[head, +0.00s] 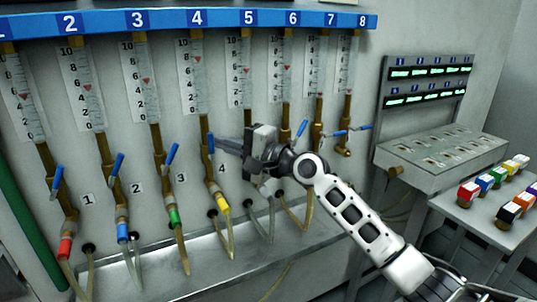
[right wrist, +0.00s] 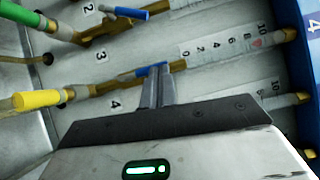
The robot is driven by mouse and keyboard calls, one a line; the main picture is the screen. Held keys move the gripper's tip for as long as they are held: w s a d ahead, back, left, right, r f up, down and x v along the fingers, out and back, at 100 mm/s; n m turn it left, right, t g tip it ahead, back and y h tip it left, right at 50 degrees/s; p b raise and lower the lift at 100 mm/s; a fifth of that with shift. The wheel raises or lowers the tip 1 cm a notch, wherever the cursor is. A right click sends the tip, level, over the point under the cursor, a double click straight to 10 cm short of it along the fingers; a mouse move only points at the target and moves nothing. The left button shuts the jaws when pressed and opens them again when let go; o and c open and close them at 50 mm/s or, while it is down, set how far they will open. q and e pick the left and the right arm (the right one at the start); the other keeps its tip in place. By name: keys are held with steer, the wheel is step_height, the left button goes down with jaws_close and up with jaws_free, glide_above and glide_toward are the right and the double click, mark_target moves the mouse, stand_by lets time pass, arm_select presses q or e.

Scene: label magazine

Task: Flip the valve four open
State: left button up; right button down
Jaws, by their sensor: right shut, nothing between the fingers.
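Valve four is on the brass pipe below the scale marked 4 and above a yellow collar (head: 222,205). Its blue handle (head: 211,143) lies roughly along the pipe in the head view. My right gripper (head: 221,146) is shut and empty, its fingertips right at this handle. In the right wrist view the blue handle (right wrist: 152,70) shows just behind the shut fingertips (right wrist: 158,72), which partly cover it. I cannot tell if they touch. The yellow collar (right wrist: 37,100) is at the left there. My left gripper is not in view.
Valves with blue handles stand on both sides, such as valve three (head: 171,154) to the left. My right arm covers part of valve five. A metal ledge (head: 150,265) runs below. At right are a display panel (head: 428,80) and a table with colored blocks (head: 468,193).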

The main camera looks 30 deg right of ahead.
steer(key=r+b+v, duration=0.1)
steer(key=b+v, duration=0.1)
steer(key=v, duration=1.1)
steer(key=s+a+f+n+g+h, duration=0.1)
steer(key=s+a+f+n+h, duration=0.15)
steer(key=f, duration=0.95)
steer(key=s+a+f+n+g+h, duration=0.1)
steer(key=s+a+f+n+h, duration=0.2)
steer(key=f, duration=0.8)
steer(key=s+a+f+n+g+h, duration=0.1)
steer(key=s+a+f+n, duration=0.1)
steer(key=s+f+n, duration=0.2)
steer(key=s+a+f+n+g+h, duration=0.1)
steer(key=s+a+f+n, duration=0.2)
steer(key=s+f, duration=0.7)
steer(key=s+n, duration=0.1)
steer(key=s, duration=0.1)
steer(key=shift+s+a+n+g, duration=0.15)
steer(key=shift+s+n+g, duration=0.2)
steer(key=shift+s+g, duration=0.05)
